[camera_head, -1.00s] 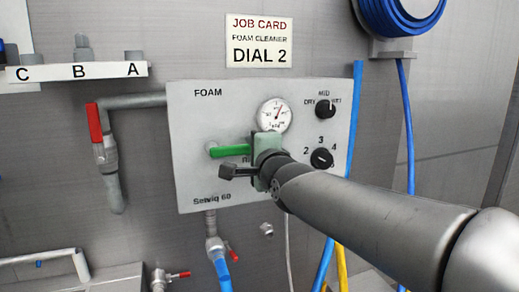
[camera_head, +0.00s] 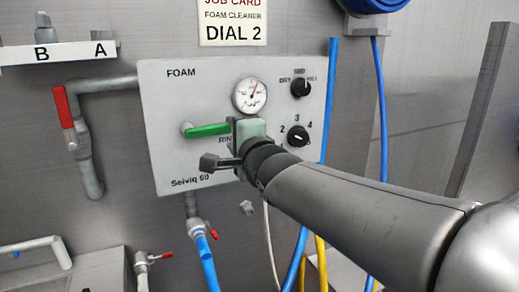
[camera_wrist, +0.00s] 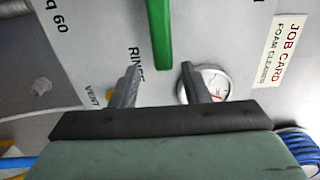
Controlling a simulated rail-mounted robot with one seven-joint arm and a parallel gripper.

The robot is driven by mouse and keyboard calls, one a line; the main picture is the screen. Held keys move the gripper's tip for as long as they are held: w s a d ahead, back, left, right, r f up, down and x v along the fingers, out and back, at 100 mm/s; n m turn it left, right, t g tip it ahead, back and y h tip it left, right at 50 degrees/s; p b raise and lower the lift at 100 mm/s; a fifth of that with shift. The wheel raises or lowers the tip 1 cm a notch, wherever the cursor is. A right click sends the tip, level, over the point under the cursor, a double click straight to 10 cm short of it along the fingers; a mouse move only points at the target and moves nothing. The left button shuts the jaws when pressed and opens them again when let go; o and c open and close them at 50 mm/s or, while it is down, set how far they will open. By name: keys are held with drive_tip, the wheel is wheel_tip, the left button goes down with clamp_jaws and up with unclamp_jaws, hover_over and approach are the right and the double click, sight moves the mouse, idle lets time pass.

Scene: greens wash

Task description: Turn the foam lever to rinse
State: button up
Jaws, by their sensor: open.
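The green foam lever (camera_head: 207,130) sits on the front of the grey FOAM panel (camera_head: 168,100), its handle lying nearly level and reaching right. My gripper (camera_head: 220,143) is in front of the panel at the handle's right end, with one dark finger showing below the handle. In the wrist view the lever (camera_wrist: 160,30) comes down from the top, its end close to the gap between my two open fingertips (camera_wrist: 160,68). I cannot tell whether the end is between them. The RINSE label (camera_wrist: 135,62) is partly hidden by a finger.
A round gauge (camera_head: 252,95) and two black knobs, upper (camera_head: 300,88) and lower (camera_head: 297,136), are on the panel close to my arm. A red-handled valve (camera_head: 64,107) is at left. Blue (camera_head: 330,110) and yellow (camera_head: 320,258) hoses hang behind my arm.

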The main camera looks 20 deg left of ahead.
drive_tip(key=p+v, duration=1)
drive_tip(key=v, duration=0.3)
drive_tip(key=shift+s+d, duration=0.2)
drive_tip(key=shift+r, duration=0.1)
